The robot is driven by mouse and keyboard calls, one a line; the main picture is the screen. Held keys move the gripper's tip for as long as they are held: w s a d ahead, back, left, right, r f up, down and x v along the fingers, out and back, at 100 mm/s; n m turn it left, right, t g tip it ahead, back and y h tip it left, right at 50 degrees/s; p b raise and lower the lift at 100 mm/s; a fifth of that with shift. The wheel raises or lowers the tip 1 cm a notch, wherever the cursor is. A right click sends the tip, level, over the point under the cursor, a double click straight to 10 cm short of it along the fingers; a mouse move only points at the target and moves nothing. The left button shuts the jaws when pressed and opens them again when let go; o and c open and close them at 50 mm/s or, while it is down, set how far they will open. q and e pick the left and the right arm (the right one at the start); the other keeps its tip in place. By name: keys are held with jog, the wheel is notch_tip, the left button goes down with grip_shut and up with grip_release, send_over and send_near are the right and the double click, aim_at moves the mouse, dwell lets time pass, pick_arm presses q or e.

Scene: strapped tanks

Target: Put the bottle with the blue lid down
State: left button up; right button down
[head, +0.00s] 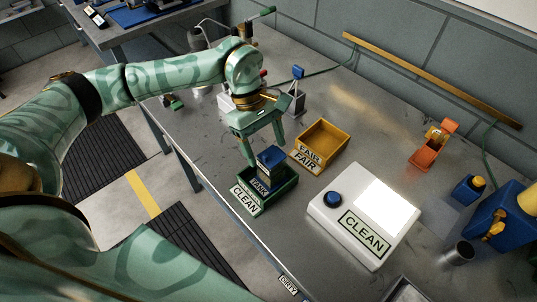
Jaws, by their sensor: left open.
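Farther back stands a grey item with a blue top (297,73), apart from the gripper. My right gripper is not in view.
A yellow bin (321,146) is beside the green bin. A white box with a blue button and a CLEAN label (364,222) is at front right. An orange holder (432,146) and blue equipment (498,222) are at right.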

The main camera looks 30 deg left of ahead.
pick_arm(q)
jog(key=p+v, duration=0.1)
jog(key=v, duration=0.7)
jog(key=shift+s, duration=0.1)
